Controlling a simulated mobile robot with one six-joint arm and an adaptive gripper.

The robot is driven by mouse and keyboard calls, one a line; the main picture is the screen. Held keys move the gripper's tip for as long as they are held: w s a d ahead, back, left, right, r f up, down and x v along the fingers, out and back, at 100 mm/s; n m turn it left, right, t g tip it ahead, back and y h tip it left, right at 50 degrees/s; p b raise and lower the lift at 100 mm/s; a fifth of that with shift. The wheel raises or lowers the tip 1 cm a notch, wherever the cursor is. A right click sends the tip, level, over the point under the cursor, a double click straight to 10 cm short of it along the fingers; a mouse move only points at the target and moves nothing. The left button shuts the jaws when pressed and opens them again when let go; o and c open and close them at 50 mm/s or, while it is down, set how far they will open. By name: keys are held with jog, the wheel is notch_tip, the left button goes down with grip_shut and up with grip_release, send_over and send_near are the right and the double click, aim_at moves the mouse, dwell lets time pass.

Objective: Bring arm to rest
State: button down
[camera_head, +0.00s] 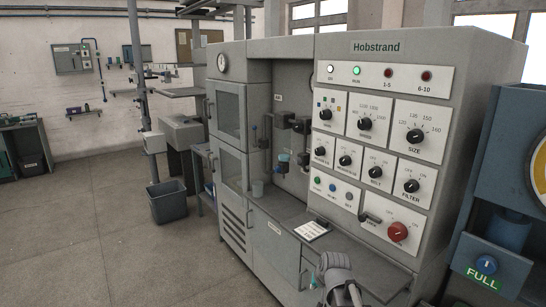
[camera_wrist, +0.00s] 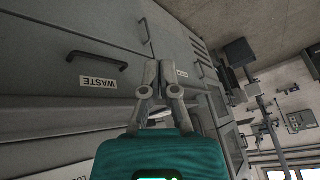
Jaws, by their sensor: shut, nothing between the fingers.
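My gripper (camera_wrist: 159,66) shows in the wrist view. Its two grey fingers reach out from a teal body, close together and empty. It is in front of the grey cabinet fronts, with a drawer labelled WASTE (camera_wrist: 98,82) to its left in the picture. In the head view, part of my arm (camera_head: 337,270) shows at the bottom, in front of the Hobstrand machine's (camera_head: 445,72) lower ledge. The fingers cannot be made out there.
The machine's control panel (camera_head: 375,150) has several knobs and a lit green lamp. A white card (camera_head: 312,230) lies on the ledge. A blue unit marked FULL (camera_head: 490,268) stands at the right. A grey bin (camera_head: 168,203) is on the floor; the floor at left is clear.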

jog(key=s+d+g+h, duration=0.1)
jog(key=s+g, duration=0.1)
jog(key=s, duration=0.5)
jog(key=s+d+f+n+g+h, duration=0.1)
jog(key=s+d+g, duration=0.1)
jog(key=s, duration=0.6)
jog(key=shift+d+g+p, duration=0.25)
jog(key=shift+g+p, duration=0.15)
jog(key=shift+g, duration=0.2)
jog(key=shift+w+f, duration=0.1)
